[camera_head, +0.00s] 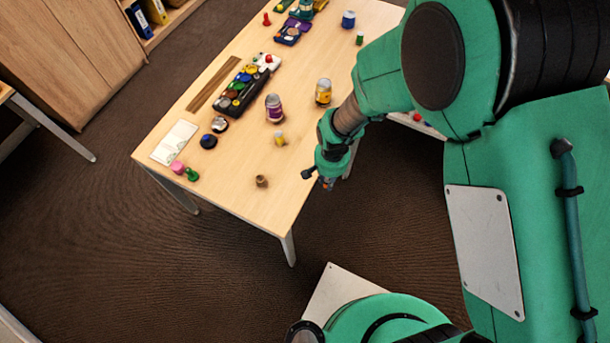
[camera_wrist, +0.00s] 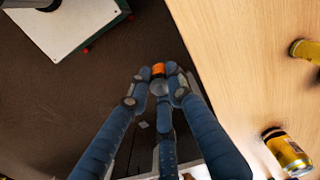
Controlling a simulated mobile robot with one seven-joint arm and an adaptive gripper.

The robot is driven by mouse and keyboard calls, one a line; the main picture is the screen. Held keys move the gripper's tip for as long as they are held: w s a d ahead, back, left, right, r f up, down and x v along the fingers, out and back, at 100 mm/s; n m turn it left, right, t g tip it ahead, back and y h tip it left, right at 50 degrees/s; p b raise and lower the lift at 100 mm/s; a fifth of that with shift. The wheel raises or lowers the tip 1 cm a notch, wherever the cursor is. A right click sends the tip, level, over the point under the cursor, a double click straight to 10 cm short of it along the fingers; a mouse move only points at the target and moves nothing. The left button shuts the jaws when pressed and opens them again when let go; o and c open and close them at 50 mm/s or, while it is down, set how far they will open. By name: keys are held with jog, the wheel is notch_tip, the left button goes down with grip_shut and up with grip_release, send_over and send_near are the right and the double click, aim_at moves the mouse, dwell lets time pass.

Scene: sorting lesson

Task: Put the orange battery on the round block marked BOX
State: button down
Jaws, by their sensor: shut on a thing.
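My gripper (camera_wrist: 158,80) is shut on the orange battery (camera_wrist: 158,70), whose orange end shows between the fingertips in the wrist view; the fingers hide the rest. In the head view my gripper (camera_head: 322,180) hangs by the table's right edge, and the wrist view shows floor behind the battery. I cannot read BOX on any piece. Small round pieces lie at the table's left side: a dark blue one (camera_head: 208,142), a dark and pale one (camera_head: 220,125) and a pink one (camera_head: 177,167). I cannot tell which is the marked block.
On the table (camera_head: 245,205) stand a yellow can (camera_head: 323,92), a purple can (camera_head: 274,108), a small yellow piece (camera_head: 280,139) and a small brown piece (camera_head: 262,181). A dark tray of coloured pieces (camera_head: 240,92) lies farther back. The near table corner is mostly clear.

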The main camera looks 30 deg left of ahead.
jog(key=shift+s+a+r, duration=0.2)
jog(key=shift+s+a, duration=0.2)
jog(key=shift+s, duration=0.1)
jog(key=s+a+r+p, duration=0.1)
jog(key=s+a+r, duration=0.1)
jog(key=s+a, duration=0.2)
jog(key=s+a+r+m+p, duration=0.1)
jog(key=s+a+r+p, duration=0.1)
jog(key=s, duration=0.9)
jog(key=shift+a, duration=0.85)
jog(key=shift+w+f, duration=0.1)
jog(key=b, duration=0.2)
send_over(260, 178)
jog(key=shift+f, duration=0.75)
jog(key=shift+f, duration=1.75)
